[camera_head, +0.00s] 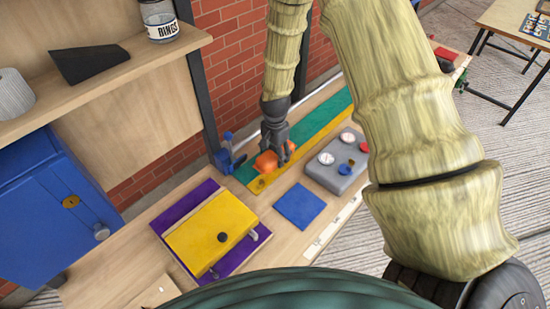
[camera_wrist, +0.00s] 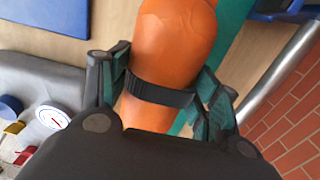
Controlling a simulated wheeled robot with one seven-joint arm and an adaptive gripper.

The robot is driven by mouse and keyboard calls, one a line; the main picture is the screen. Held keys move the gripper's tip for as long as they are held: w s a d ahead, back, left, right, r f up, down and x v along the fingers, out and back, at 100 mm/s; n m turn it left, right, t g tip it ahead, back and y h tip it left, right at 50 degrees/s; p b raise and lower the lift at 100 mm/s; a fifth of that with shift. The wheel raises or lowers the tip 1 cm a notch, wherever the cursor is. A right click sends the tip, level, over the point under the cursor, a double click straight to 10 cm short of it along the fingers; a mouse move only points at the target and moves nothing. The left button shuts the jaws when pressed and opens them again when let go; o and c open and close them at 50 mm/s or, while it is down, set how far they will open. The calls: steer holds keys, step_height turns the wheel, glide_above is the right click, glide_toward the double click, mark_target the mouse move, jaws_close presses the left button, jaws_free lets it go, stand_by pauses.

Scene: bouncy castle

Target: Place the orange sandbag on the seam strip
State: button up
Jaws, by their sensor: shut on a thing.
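The orange sandbag (camera_head: 267,163) is held between the fingers of my gripper (camera_head: 279,155), over the near end of the green and yellow strip at the back of the bench. The green part of this seam strip (camera_head: 318,122) runs along the wall side, with the yellow part (camera_head: 259,184) in front. In the wrist view, the sandbag (camera_wrist: 174,35) is a rounded orange bag with a dark strap, and my gripper's fingers (camera_wrist: 165,78) press its two sides. Green strip (camera_wrist: 233,22) shows beside it. I cannot tell whether the bag touches the strip.
A grey gauge panel (camera_head: 326,180) stands right of the gripper. A blue clamp-like tool (camera_head: 228,157) is close on the left. A blue square (camera_head: 298,206) and a yellow box (camera_head: 211,232) on a purple mat lie nearer. The brick wall (camera_head: 232,62) borders the back.

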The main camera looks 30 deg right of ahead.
mark_target(275, 151)
steer(key=shift+f+p, duration=0.45)
steer(key=shift+f, duration=1)
steer(key=shift+f, duration=0.1)
steer(key=o, duration=1.8)
steer(key=shift+c, duration=0.2)
steer(key=shift+r+b, duration=2.15)
steer(key=shift+r, duration=3.95)
